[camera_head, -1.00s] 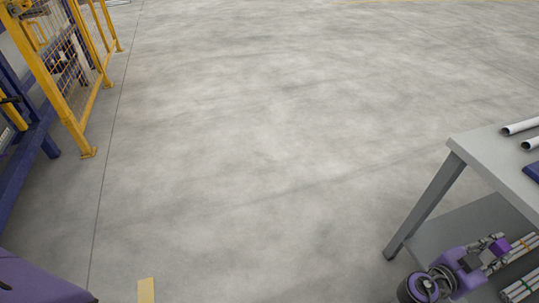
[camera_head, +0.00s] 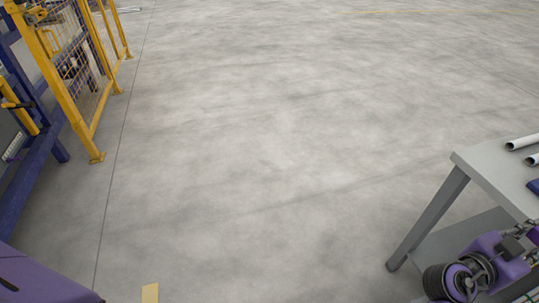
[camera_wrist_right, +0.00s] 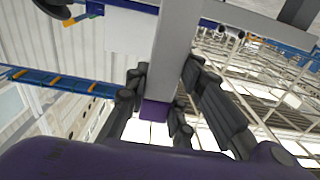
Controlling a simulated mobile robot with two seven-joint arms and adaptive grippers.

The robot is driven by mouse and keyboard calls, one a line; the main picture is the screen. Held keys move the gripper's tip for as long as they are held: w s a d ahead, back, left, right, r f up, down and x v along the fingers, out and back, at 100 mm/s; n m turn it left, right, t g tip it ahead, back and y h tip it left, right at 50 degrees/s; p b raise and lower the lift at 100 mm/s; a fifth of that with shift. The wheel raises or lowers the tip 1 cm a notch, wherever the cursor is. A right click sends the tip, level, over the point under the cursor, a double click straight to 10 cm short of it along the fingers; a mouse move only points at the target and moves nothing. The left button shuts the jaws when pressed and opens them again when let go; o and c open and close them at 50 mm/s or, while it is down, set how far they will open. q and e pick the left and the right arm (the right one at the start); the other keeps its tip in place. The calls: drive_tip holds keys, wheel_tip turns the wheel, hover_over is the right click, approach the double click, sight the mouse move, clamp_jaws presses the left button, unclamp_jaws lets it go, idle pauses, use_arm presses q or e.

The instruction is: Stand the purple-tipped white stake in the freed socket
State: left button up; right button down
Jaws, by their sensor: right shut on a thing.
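My right gripper (camera_wrist_right: 160,105) shows large in the right wrist view, its dark fingers closed around a purple block-like end (camera_wrist_right: 154,110). The rest of the stake is cut off there. My left gripper is out of view. No socket can be made out.
A grey table (camera_head: 495,170) with a lower shelf stands at the right, with white pipes (camera_head: 522,143) and a dark blue item (camera_head: 534,186) on top. A yellow fence (camera_head: 85,100) and blue frame (camera_head: 30,180) stand at the left. The floor between is clear.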

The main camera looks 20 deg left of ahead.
drive_tip(key=shift+r+p, duration=1.9)
drive_tip(key=shift+r, duration=1.85)
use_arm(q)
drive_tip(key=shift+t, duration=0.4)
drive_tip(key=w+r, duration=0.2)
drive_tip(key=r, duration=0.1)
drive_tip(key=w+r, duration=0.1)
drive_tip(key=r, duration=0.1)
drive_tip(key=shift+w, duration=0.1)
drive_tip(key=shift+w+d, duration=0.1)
